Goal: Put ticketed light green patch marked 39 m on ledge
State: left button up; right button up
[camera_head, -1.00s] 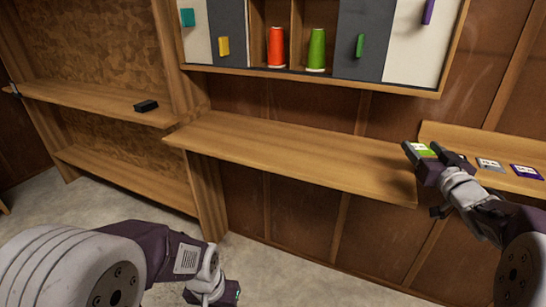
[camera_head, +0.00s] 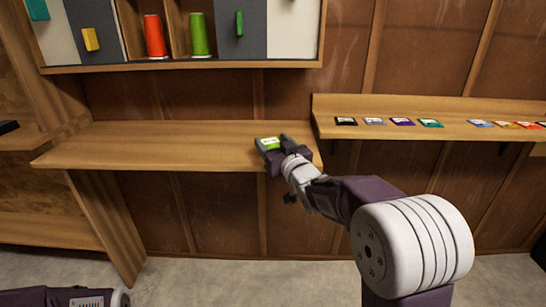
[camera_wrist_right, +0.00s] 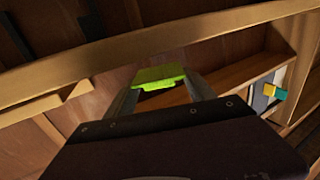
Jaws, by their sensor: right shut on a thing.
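The light green patch (camera_head: 269,142) has a white label; its writing is too small to read. My right gripper (camera_head: 271,146) is shut on it and holds it at the right end of the wooden ledge (camera_head: 150,145) below the cabinet. I cannot tell whether the patch touches the ledge. In the right wrist view the green patch (camera_wrist_right: 160,74) sits between the two fingertips of my right gripper (camera_wrist_right: 160,88). Only part of my left arm shows at the bottom left of the head view; its gripper is out of sight.
A second shelf (camera_head: 330,120) at the right holds several labelled patches, among them a black one (camera_head: 346,121) and a purple one (camera_head: 403,122). The cabinet above holds an orange spool (camera_head: 155,36) and a green spool (camera_head: 199,34). The ledge's left and middle are clear.

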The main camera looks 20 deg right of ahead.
notch_tip(320, 180, down, 4)
jog(key=shift+r+b, duration=0.15)
jog(key=shift+b, duration=0.6)
jog(key=shift+w+r, duration=0.1)
jog(key=shift+r, duration=0.05)
jog(key=shift+f, duration=0.2)
jog(key=o, duration=1.3)
jog(key=shift+c, duration=0.2)
jog(key=shift+r, duration=0.1)
jog(key=shift+r+p, duration=0.3)
jog(key=shift+p, duration=0.05)
jog(key=s+d+p, duration=0.1)
jog(key=s+p, duration=0.1)
jog(key=s, duration=1)
jog(key=shift+d+f, duration=0.15)
jog(key=shift+d, duration=0.05)
